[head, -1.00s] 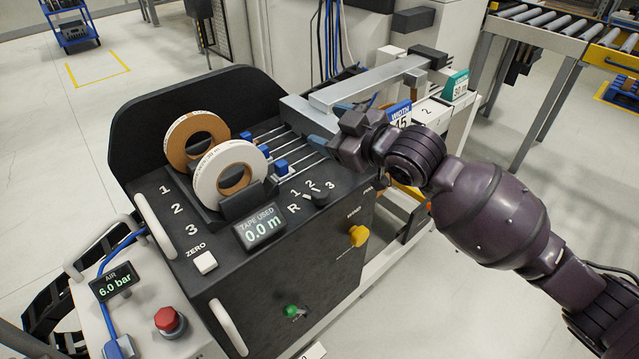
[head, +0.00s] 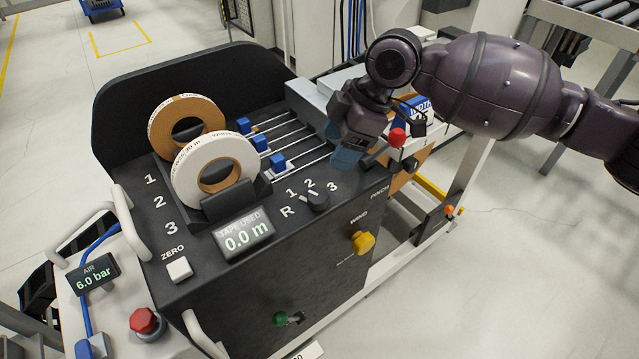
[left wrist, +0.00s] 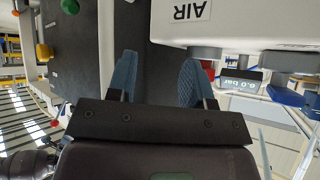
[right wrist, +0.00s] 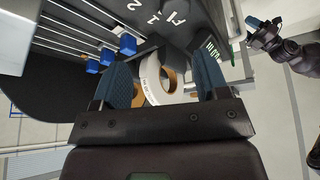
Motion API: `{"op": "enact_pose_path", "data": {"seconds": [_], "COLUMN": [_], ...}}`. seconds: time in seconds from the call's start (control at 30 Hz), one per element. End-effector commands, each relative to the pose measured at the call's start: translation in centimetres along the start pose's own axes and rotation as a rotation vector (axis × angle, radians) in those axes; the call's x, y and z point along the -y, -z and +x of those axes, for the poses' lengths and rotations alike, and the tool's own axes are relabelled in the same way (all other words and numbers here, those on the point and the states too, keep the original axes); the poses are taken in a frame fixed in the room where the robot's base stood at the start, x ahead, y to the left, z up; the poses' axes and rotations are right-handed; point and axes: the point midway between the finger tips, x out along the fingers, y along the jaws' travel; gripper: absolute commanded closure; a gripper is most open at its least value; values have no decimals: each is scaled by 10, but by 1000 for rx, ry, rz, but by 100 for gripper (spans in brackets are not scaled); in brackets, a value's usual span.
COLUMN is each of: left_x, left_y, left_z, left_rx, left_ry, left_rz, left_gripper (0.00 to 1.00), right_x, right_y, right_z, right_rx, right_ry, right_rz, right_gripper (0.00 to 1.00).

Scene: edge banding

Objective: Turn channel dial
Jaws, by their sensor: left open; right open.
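The channel dial (head: 317,201) is a small black knob on the sloped black panel in the head view, with R, 1, 2 and 3 printed around it. Its exact setting is too small to read. My right gripper (head: 348,156) hangs above and beyond the dial, apart from it, fingers pointing down. In the right wrist view my right gripper's blue fingers (right wrist: 165,85) are spread and empty. My left gripper (left wrist: 160,82) is open and empty in its wrist view, in front of the machine and air unit; the head view does not show it.
A tan tape roll (head: 186,128) and a white tape roll (head: 216,172) stand left of the dial. Blue sliders (head: 278,163) sit on rails behind it. The 0.0 m display (head: 243,234), yellow wind knob (head: 362,242) and red-tipped lever (head: 397,138) are nearby.

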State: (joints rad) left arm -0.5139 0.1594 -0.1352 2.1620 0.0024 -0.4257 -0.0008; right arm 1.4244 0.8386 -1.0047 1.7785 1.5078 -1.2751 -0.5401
Motion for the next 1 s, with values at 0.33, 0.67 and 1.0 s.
{"op": "enact_pose_path", "data": {"seconds": [0.33,0.67,1.0], "left_x": [0,-2,-2], "left_y": [-5,-23,-20], "left_z": [1,6,13], "left_rx": [15,48,38], "left_ry": [-2,-5,-7], "left_rz": [2,2,6], "left_gripper": [53,53,53], "right_x": [15,20,23], "right_y": [-8,-10,-11], "right_z": [11,67,103], "right_rx": [37,35,37], "right_ry": [93,95,89], "right_rz": [-85,-81,-82], "right_gripper": [32,32,32]}}
